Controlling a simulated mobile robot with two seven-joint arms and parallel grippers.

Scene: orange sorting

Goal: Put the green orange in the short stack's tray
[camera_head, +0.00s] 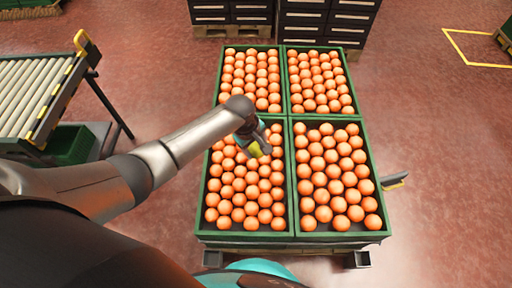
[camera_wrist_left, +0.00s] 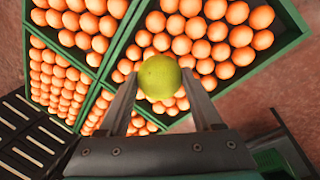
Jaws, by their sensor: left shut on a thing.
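My left gripper (camera_head: 258,146) reaches in from the left above the front-left tray. It is shut on the green orange (camera_wrist_left: 160,77), which shows between its two fingers in the left wrist view; a yellow-green patch of it (camera_head: 255,150) shows in the head view. Four green trays of oranges stand together: front-left (camera_head: 200,200), front-right (camera_head: 378,200), back-left (camera_head: 219,75) and back-right (camera_head: 350,85). I cannot tell from these views which stack is short. The front-right tray has some dark gaps between its oranges. My right gripper is not in view.
Dark crate stacks (camera_head: 328,20) stand on pallets behind the trays. A roller conveyor (camera_head: 35,95) stands at the left with a green crate (camera_head: 70,145) below it. A dark yellow-edged piece (camera_head: 394,181) sticks out right of the trays. The red floor at right is mostly clear.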

